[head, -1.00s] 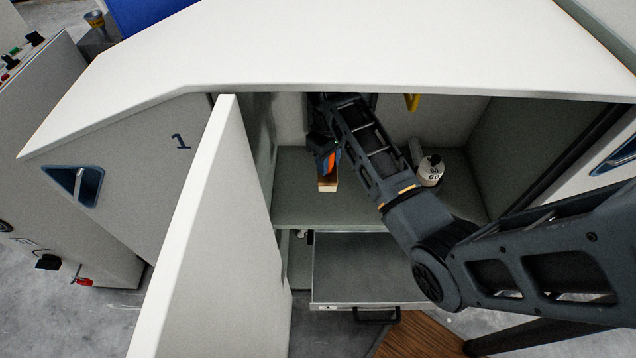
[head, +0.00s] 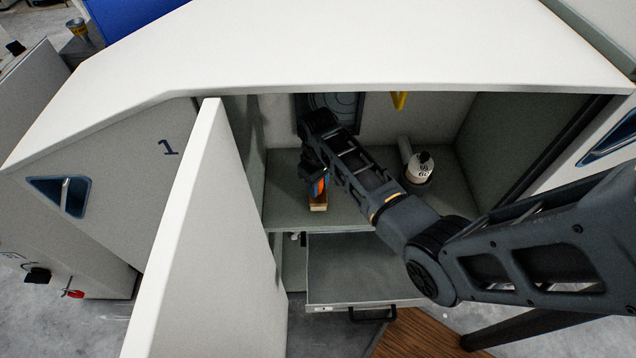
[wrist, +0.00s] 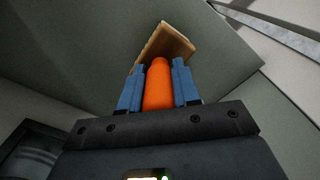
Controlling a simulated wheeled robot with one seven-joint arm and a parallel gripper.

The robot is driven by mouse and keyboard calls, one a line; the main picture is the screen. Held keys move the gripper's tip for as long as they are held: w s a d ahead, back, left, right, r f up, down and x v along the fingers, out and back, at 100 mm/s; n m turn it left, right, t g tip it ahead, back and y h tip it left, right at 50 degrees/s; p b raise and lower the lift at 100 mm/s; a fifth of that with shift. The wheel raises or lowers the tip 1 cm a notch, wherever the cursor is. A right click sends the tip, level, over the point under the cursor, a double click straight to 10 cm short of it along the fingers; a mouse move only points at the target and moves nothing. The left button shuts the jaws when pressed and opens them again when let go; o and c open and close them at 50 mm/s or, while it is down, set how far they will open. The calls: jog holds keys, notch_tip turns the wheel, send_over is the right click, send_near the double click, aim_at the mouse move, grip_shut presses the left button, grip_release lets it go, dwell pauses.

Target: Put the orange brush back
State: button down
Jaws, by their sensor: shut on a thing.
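The orange brush (head: 318,203) has an orange handle and a pale wooden head. My gripper (head: 319,185) is inside the open cabinet, with its blue fingers shut on the orange handle. In the wrist view the brush (wrist: 158,88) stands between the two blue fingers (wrist: 158,75), with its wooden head beyond the fingertips. In the head view the wooden head shows against the cabinet shelf (head: 285,206), near the front edge. I cannot tell whether it touches the shelf. The bristles cannot be made out.
A yellow piece (head: 399,100) hangs at the back. An open door (head: 205,250) stands at left. A partly open drawer (head: 350,270) is below. The shelf's left part is clear.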

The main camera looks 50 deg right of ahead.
jog(key=shift+f, duration=0.1)
jog(key=c, duration=0.8)
grip_release()
notch_tip(320, 180, up, 12)
jog(key=shift+r+p, duration=0.15)
jog(key=shift+p, duration=0.15)
jog(key=s+a+f+t, duration=0.35)
jog(key=a+f, duration=0.25)
jog(key=a, duration=0.4)
jog(key=s+a+t, duration=0.3)
jog(key=s+a, duration=0.4)
jog(key=s, duration=0.2)
jog(key=s+a+r+t, duration=0.2)
jog(key=s+r+t, duration=0.2)
jog(key=s+r, duration=0.5)
jog(key=s+a+r+n+t, duration=0.1)
jog(key=s+r+t, duration=0.3)
jog(key=s+r, duration=0.5)
notch_tip(320, 180, up, 6)
jog(key=shift+a+r, duration=0.15)
jog(key=shift+a, duration=0.3)
